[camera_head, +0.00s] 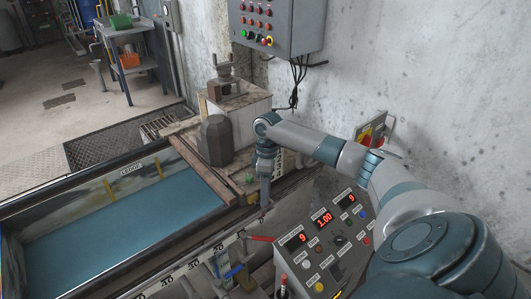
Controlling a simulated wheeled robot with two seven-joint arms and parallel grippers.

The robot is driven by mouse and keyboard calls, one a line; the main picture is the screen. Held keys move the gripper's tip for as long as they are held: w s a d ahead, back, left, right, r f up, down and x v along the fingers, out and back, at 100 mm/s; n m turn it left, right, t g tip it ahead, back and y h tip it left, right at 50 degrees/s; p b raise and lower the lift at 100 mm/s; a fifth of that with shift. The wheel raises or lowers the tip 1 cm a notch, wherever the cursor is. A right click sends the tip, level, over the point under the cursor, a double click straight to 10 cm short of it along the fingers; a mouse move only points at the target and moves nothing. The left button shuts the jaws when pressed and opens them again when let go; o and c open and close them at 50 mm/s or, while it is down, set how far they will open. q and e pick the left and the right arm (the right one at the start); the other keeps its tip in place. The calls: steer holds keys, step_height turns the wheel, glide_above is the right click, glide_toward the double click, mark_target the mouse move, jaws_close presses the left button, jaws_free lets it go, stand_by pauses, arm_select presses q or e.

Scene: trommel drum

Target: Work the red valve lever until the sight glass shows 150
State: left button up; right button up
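A red lever (261,238) lies roughly level, just left of the sloping control panel and below my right gripper in the picture. My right gripper (266,204) points down above and apart from the lever, beside the tank's edge. Its fingers look close together, but I cannot tell whether they are open or shut. A white strip with dark marks (279,162) shows partly behind my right arm; I cannot tell whether it is the sight glass, and no reading is legible. My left gripper is not in view.
A tank of blue liquid (100,228) fills the left. A control panel (322,240) with red displays stands at lower centre. A blue handle (233,271) sits near the red lever. A dark rounded block (216,141) stands behind my gripper. A grey button box (276,25) hangs on the wall.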

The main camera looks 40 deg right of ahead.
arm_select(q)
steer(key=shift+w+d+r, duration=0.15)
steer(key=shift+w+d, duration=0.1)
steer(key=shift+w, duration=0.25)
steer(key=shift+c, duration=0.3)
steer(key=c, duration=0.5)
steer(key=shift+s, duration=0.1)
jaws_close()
arm_select(e)
steer(key=s+a+f+n+t, duration=0.1)
steer(key=s+a+f, duration=0.55)
steer(key=a, duration=0.45)
steer(key=s+a+f, duration=0.5)
steer(key=a+f, duration=0.3)
steer(key=a, duration=0.3)
steer(key=s+a+m+t, duration=0.2)
steer(key=s+a+m, duration=0.15)
steer(key=s, duration=0.35)
steer(key=s+a+m+t, duration=0.2)
steer(key=s+a, duration=0.2)
steer(key=s, duration=0.3)
steer(key=a+f+t, duration=0.3)
steer(key=f, duration=2.6)
steer(key=shift+s+a+m, duration=0.15)
steer(key=shift+s+m, duration=0.2)
steer(key=shift+s, duration=0.05)
